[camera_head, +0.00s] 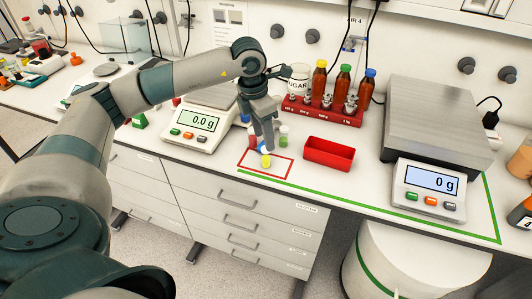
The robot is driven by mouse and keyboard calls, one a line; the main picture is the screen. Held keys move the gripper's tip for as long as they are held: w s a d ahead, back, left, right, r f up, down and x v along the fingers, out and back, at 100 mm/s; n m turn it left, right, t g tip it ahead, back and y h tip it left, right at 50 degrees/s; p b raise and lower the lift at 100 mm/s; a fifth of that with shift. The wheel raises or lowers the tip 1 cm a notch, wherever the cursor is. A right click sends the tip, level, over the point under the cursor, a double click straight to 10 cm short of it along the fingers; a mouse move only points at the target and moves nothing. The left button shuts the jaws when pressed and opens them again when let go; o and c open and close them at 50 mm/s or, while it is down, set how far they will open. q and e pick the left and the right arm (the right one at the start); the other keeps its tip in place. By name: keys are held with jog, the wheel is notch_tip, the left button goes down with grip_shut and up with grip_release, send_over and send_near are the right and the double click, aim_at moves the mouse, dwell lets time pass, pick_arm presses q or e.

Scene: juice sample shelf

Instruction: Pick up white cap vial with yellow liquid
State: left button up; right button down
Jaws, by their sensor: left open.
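The vial with yellow liquid (265,161) stands at the red-outlined rectangle on the white bench, just below my left gripper. Its pale top is close to the fingertips and partly hidden, so I cannot tell whether they touch it. My left gripper (265,145) points down over the vials with its jaws open. A vial with green liquid and a white cap (284,135) stands just right of the gripper. Another small vial (252,138) is partly hidden at its left. My right gripper is not in view.
A red tray (329,153) lies right of the vials. A small scale (196,128) reading 0.0 g is at left, a large scale (430,188) at right. A green line marks the bench front.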

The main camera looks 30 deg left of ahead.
aim_at(266, 157)
pick_arm(q)
jog(key=shift+f, duration=0.45)
jog(key=shift+f+p, duration=0.4)
jog(key=shift+p, duration=0.15)
jog(key=f, duration=0.1)
jog(key=f+p, duration=0.2)
jog(key=shift+w+d+f, duration=0.25)
jog(key=shift+f, duration=0.4)
jog(key=shift+c, duration=0.7)
jog(key=c, duration=1)
